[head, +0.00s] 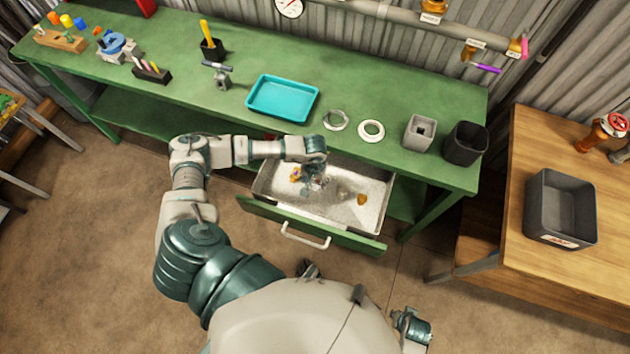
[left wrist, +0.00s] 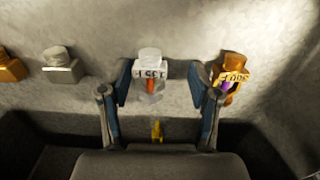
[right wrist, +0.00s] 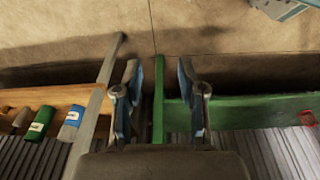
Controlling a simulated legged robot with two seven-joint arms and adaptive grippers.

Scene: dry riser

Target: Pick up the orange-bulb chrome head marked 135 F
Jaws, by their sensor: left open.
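In the left wrist view a chrome head (left wrist: 150,65) with a red-orange bulb (left wrist: 150,84) lies between the two fingers of my left gripper (left wrist: 160,85). Its white label seems to read 135 F. The fingers are open, with a gap on each side of the head. In the head view my left gripper (head: 316,180) reaches down into the open drawer (head: 270,186), and the arm partly hides the heads there. My right gripper (right wrist: 158,95) is open and empty, away from the bench; it shows low in the head view (head: 412,325).
In the left wrist view a brass head (left wrist: 232,62) with a purple bulb lies close right of the fingers. Another chrome head (left wrist: 60,66) and a brass head (left wrist: 8,68) lie left. A teal tray (head: 282,98) stands on the green bench (head: 370,97) above the drawer.

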